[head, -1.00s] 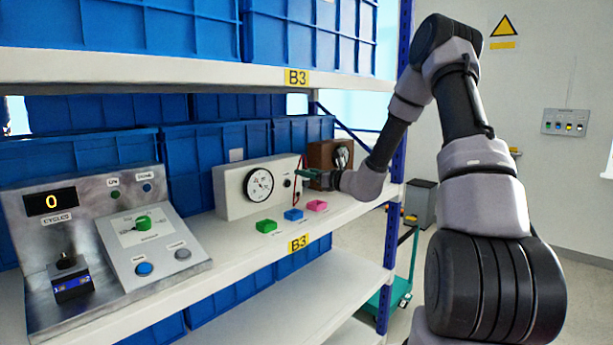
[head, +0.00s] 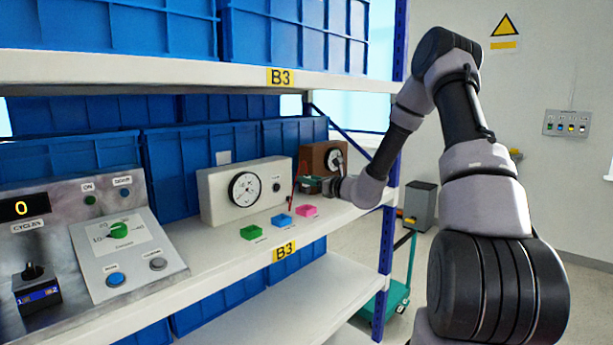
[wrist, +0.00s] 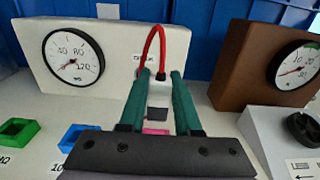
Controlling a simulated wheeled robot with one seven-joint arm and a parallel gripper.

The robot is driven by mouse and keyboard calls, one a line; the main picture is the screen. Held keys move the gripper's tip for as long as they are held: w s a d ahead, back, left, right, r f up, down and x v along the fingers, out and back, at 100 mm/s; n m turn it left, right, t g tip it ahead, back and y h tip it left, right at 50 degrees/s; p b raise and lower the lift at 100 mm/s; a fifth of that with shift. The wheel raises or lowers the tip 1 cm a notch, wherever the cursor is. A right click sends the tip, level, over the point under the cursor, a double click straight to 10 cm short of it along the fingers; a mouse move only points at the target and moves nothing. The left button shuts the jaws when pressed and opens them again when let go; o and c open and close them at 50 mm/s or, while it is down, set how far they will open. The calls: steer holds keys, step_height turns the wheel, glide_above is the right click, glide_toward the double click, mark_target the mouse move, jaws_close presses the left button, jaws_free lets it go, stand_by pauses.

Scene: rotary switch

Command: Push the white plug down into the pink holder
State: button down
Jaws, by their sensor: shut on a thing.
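My gripper (wrist: 161,76) is shut on the white plug (wrist: 160,92), which shows between the green fingers in the wrist view. A red cable arches up from behind the fingertips. The pink holder (wrist: 155,131) shows low between the fingers, mostly hidden by the gripper. In the head view the pink holder (head: 308,211) sits on the shelf, and my gripper (head: 311,186) is just behind and above it. The plug itself is hard to make out there. A dark square shows between plug and pink edge; I cannot tell whether they touch.
A blue holder (head: 281,220) and a green holder (head: 251,232) stand left of the pink one. Behind is a white gauge box (head: 218,196); a brown gauge box (wrist: 236,72) stands to the right. A metal control panel (head: 70,215) fills the left shelf.

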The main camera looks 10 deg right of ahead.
mark_target(308, 191)
steer(key=shift+f, duration=2.05)
steer(key=shift+f, duration=1.65)
steer(key=c, duration=0.5)
jaws_free()
steer(key=v, duration=1)
steer(key=shift+s+d, duration=0.2)
steer(key=shift+s, duration=0.15)
